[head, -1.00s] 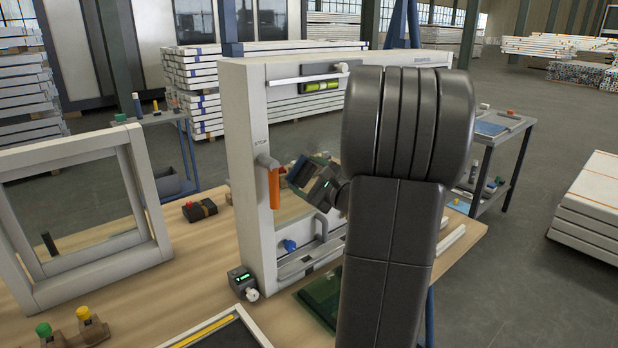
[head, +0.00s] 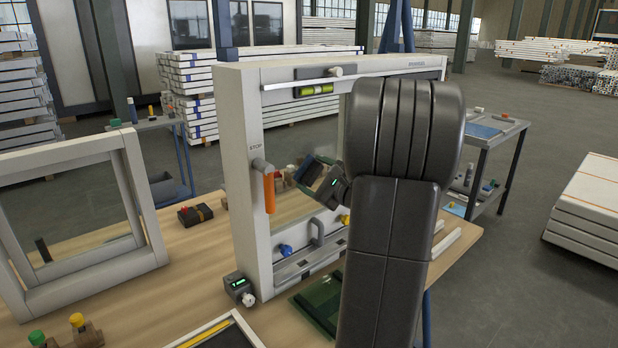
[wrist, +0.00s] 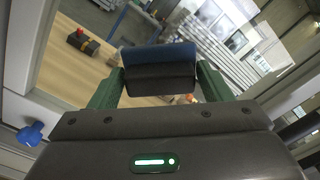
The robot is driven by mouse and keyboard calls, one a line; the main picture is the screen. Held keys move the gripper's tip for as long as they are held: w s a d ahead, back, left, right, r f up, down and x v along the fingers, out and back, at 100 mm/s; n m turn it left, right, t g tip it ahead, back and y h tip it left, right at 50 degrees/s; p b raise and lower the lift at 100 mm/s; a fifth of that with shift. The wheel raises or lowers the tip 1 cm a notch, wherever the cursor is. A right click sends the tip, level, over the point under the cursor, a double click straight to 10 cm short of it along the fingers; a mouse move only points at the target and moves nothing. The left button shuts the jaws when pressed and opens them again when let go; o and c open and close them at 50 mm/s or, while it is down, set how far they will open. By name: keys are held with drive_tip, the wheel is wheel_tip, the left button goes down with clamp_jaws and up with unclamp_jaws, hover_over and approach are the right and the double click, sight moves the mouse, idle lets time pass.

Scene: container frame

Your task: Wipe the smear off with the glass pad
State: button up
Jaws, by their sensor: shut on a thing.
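The glass pad (wrist: 160,78), a dark block with a blue face, is between the green fingers of my gripper (wrist: 158,88) in the wrist view. My gripper (head: 309,173) is shut on it. In the head view it is in front of the glazed opening of the upright white frame (head: 240,150), right of the orange handle (head: 269,192). I cannot tell whether the pad touches the glass. My arm hides the right part of the opening. I cannot make out the smear clearly in either view.
A blue knob (head: 285,249) and a grey pull handle (head: 317,232) are low on the frame. A green-and-yellow level (head: 314,90) is at its top. A small dark device (head: 239,287) stands at its lower left corner. A second white frame (head: 148,205) stands left.

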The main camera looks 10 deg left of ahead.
sight(316, 150)
drive_tip(key=shift+w+d, duration=0.55)
drive_tip(key=shift+w, duration=0.25)
drive_tip(key=shift+w+d, duration=0.55)
drive_tip(key=shift+w, duration=0.25)
drive_tip(key=shift+s+a+r, duration=0.3)
drive_tip(key=shift+s+r, duration=0.1)
drive_tip(key=shift+r, duration=0.15)
drive_tip(key=shift+s+a+r, duration=0.3)
drive_tip(key=shift+s+r, duration=0.05)
drive_tip(key=shift+r, duration=0.2)
drive_tip(key=shift+s+a+b, duration=0.5)
drive_tip(key=shift+s+a, duration=0.45)
drive_tip(key=shift+s, duration=0.3)
drive_tip(key=shift+s+a+b, duration=0.45)
drive_tip(key=shift+s+a, duration=0.5)
drive_tip(key=shift+s, duration=0.25)
drive_tip(key=shift+r+p, duration=0.85)
drive_tip(key=shift+r, duration=0.45)
drive_tip(key=shift+w+d+f, duration=0.1)
drive_tip(key=shift+w+d, duration=0.75)
drive_tip(key=shift+w, duration=0.2)
drive_tip(key=shift+w+d+r, duration=0.1)
drive_tip(key=shift+w+d, duration=0.75)
drive_tip(key=shift+w, duration=0.25)
drive_tip(key=shift+w+d+f, duration=0.1)
drive_tip(key=shift+w+d, duration=0.75)
drive_tip(key=shift+w, duration=0.2)
drive_tip(key=v, duration=0.6)
drive_tip(key=shift+b, duration=0.4)
